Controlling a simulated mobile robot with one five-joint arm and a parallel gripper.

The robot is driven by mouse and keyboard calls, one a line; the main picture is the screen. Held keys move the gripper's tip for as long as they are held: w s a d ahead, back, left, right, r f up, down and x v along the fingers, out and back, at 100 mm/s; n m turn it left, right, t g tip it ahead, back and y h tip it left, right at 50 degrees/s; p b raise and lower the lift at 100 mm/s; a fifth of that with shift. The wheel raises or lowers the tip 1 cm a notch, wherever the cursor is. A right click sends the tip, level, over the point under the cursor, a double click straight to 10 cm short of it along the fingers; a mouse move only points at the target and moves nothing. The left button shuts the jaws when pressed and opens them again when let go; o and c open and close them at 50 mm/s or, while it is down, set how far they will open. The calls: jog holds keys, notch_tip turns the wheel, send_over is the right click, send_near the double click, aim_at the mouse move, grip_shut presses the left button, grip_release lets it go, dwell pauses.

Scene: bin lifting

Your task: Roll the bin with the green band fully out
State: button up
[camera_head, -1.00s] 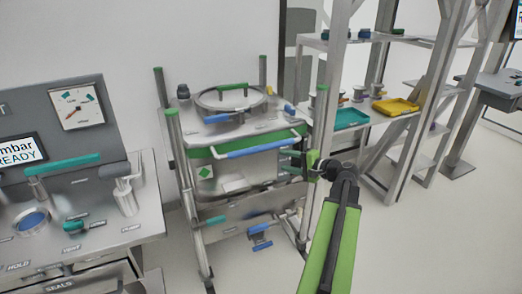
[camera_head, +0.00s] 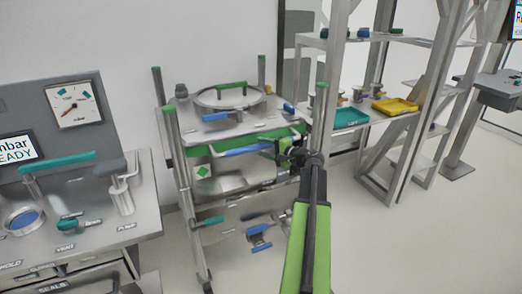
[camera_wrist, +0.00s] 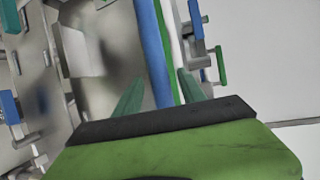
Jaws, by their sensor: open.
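The bin with the green band (camera_head: 200,152) stands in a metal frame with green-capped posts. It has a round lid (camera_head: 235,97) with a green handle on top. A bar handle with a blue grip (camera_head: 240,152) runs across its front. My gripper (camera_head: 284,148) is open at the right part of this bar. In the wrist view, the blue bar (camera_wrist: 151,40) runs between the two open fingers (camera_wrist: 160,88). I cannot tell whether the fingers touch it. My arm hides part of the bin's right side.
A bench (camera_head: 95,235) with a gauge stands at the left. Shelving (camera_head: 385,120) with teal and yellow trays stands at the right, close to the frame. A blue-ended lever (camera_head: 258,238) sits low on the frame. The floor at the right is clear.

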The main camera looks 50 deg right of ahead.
jog(key=shift+w+f, duration=0.2)
jog(key=shift+w, duration=0.75)
grip_shut()
dwell(0.6)
